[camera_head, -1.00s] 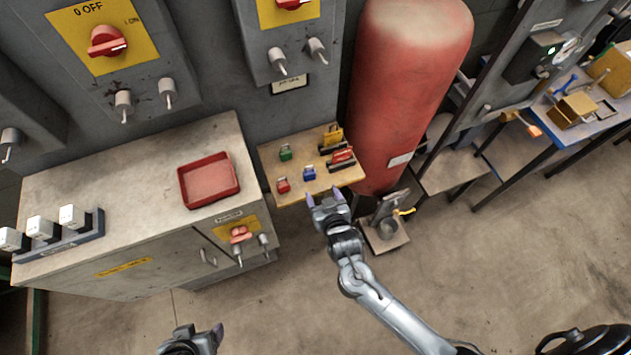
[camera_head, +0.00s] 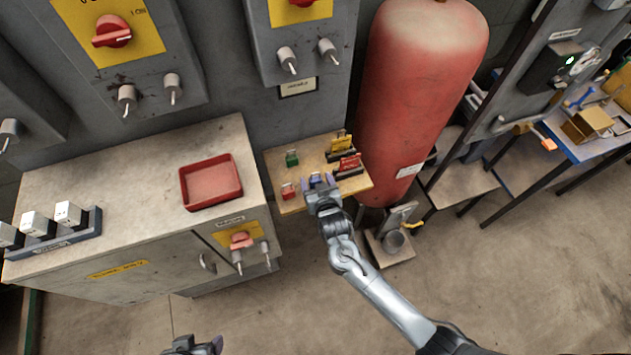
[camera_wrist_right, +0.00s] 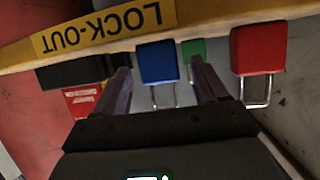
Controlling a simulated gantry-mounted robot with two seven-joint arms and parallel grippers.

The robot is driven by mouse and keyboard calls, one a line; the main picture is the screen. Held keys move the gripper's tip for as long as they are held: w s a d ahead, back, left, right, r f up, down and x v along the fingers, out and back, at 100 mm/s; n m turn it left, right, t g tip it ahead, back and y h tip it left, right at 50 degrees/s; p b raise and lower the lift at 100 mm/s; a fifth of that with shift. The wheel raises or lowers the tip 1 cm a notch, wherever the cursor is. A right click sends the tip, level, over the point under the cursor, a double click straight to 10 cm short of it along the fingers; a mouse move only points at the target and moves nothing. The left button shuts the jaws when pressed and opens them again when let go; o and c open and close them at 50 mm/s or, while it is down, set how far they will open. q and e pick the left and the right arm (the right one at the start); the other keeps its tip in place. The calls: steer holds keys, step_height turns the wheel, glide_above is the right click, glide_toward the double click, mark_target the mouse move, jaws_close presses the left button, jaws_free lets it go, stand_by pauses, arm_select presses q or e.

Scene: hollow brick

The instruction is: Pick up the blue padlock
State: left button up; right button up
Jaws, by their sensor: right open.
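The blue padlock (camera_wrist_right: 158,62) lies on the small wooden shelf board, with its metal shackle showing below its body in the right wrist view. In the head view the blue padlock (camera_head: 317,178) is mostly covered by my right gripper (camera_head: 317,183). My right gripper (camera_wrist_right: 164,85) is open, with one finger on each side of the padlock in the wrist view; I cannot tell whether they touch it. My left gripper (camera_head: 200,347) is only partly in view at the bottom edge, away from the shelf, and its jaws do not show clearly.
The wooden shelf (camera_head: 288,207) also bears a red padlock (camera_head: 288,190), a green padlock (camera_head: 292,158), and yellow and red items (camera_head: 347,163) in dark holders. A red tray (camera_head: 211,183) sits on the cabinet. A red cylinder (camera_head: 415,90) stands right of the shelf.

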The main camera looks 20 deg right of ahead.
mark_target(314, 177)
steer(key=shift+x, duration=1.65)
steer(key=shift+c, duration=0.4)
steer(key=c, duration=1)
steer(key=shift+r, duration=0.15)
steer(key=shift+r, duration=0.45)
steer(key=r, duration=0.3)
steer(key=shift+s+d+r, duration=0.2)
steer(key=shift+s+r, duration=0.05)
steer(key=s+d+r+p, duration=0.1)
steer(key=s+d+r, duration=0.5)
steer(key=s+d, duration=0.1)
steer(key=shift+s+d+r, duration=0.2)
steer(key=shift+s+d, duration=0.05)
steer(key=shift+s, duration=0.3)
